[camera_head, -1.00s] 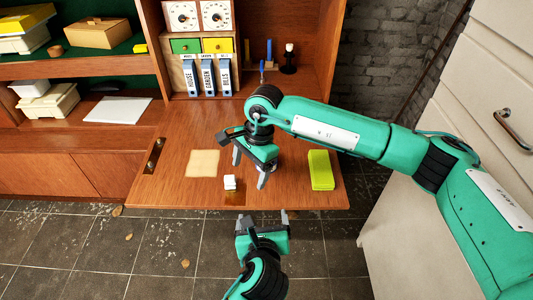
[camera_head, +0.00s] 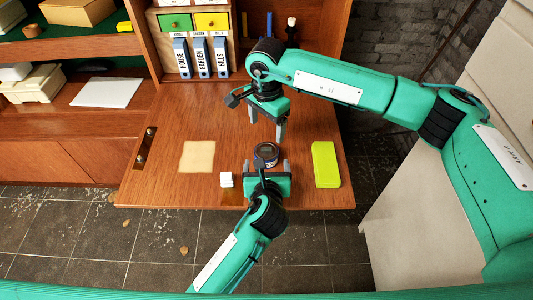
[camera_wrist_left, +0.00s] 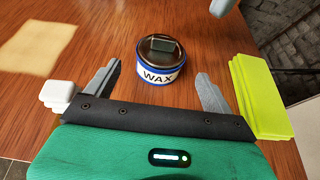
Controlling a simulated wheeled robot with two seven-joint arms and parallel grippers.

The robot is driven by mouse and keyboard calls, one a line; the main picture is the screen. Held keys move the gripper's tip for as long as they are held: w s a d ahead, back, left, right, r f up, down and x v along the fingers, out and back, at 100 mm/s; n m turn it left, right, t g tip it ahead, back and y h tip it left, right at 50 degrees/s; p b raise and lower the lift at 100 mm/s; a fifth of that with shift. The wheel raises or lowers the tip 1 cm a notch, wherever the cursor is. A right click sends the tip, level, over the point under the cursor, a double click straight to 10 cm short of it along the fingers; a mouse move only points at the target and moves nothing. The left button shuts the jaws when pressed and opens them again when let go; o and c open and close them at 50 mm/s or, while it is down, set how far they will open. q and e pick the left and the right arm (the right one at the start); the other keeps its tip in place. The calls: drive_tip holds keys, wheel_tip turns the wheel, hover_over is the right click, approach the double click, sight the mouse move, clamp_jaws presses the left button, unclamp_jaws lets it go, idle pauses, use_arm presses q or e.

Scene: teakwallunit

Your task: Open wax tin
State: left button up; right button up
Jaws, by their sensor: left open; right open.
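The wax tin (camera_head: 266,152) stands upright on the fold-down desk. In the left wrist view the tin (camera_wrist_left: 161,76) has a white and blue band reading WAX and a dark lid with a raised block on top. The lid looks seated on the tin. My left gripper (camera_head: 265,165) is open in front of the tin, its fingers (camera_wrist_left: 158,92) pointing at it, one toward each side, not closed on it. My right gripper (camera_head: 266,127) is open above and behind the tin, pointing down; a grey tip of it shows at the top of the left wrist view.
A yellow-green block (camera_head: 325,165) lies right of the tin. A small white block (camera_head: 226,180) is close left of my left gripper. A beige cloth or sheet (camera_head: 198,157) lies flat further left. Binders (camera_head: 201,58) and small drawers stand at the back.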

sight(267, 160)
use_arm(q)
drive_tip(key=shift+x, duration=2.8)
drive_tip(key=shift+c, duration=0.3)
